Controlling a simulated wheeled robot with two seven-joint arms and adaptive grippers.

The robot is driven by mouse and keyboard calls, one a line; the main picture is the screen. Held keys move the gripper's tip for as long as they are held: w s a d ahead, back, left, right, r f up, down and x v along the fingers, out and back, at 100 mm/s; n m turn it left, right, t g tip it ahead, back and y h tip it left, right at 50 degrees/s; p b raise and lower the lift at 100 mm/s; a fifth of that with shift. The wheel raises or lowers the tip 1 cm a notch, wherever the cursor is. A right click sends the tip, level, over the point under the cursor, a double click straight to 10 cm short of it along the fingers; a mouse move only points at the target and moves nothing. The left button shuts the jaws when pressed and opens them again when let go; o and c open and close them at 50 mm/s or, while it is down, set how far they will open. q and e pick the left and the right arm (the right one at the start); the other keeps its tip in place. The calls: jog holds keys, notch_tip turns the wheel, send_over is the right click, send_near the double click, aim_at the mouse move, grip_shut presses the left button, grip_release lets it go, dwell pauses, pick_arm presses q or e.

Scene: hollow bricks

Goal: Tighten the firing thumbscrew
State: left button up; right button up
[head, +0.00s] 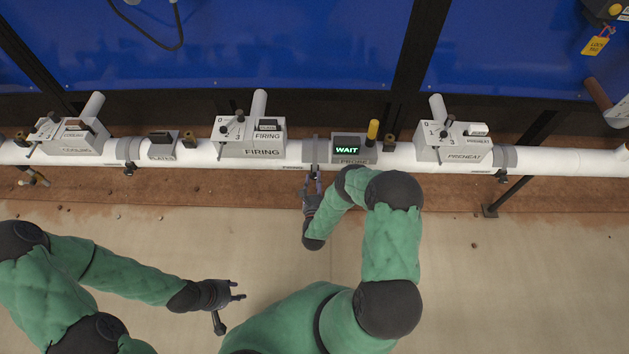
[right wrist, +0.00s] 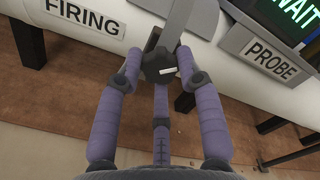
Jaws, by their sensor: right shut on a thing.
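The firing thumbscrew (right wrist: 159,66) is a dark knob with a white mark, hanging under a grey band clamp (head: 310,151) on the white pipe, just right of the FIRING box (head: 249,138). My right gripper (head: 314,178) is at the underside of that clamp. In the right wrist view its purple-grey fingers (right wrist: 158,75) close around the knob from both sides, with one finger below. The knob is mostly hidden in the head view. My left gripper (head: 241,291) is open and empty over the pale floor, away from the pipe.
A PROBE box (head: 353,149) with a green WAIT display is close right of the clamp. Other clamps sit by the COOLING box (head: 72,137) and the PREHEAT box (head: 453,142). Dark support legs stand below the pipe.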

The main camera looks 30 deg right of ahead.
jog(key=shift+d+f+m, duration=0.1)
jog(key=shift+d+m, duration=0.1)
jog(key=shift+m, duration=1.6)
jog(key=shift+d+m, duration=0.15)
jog(key=shift+m, duration=1.65)
jog(key=o, duration=1.1)
jog(key=shift+f, duration=0.15)
jog(key=shift+o, duration=0.2)
jog(key=shift+a, duration=0.1)
jog(key=v, duration=1.2)
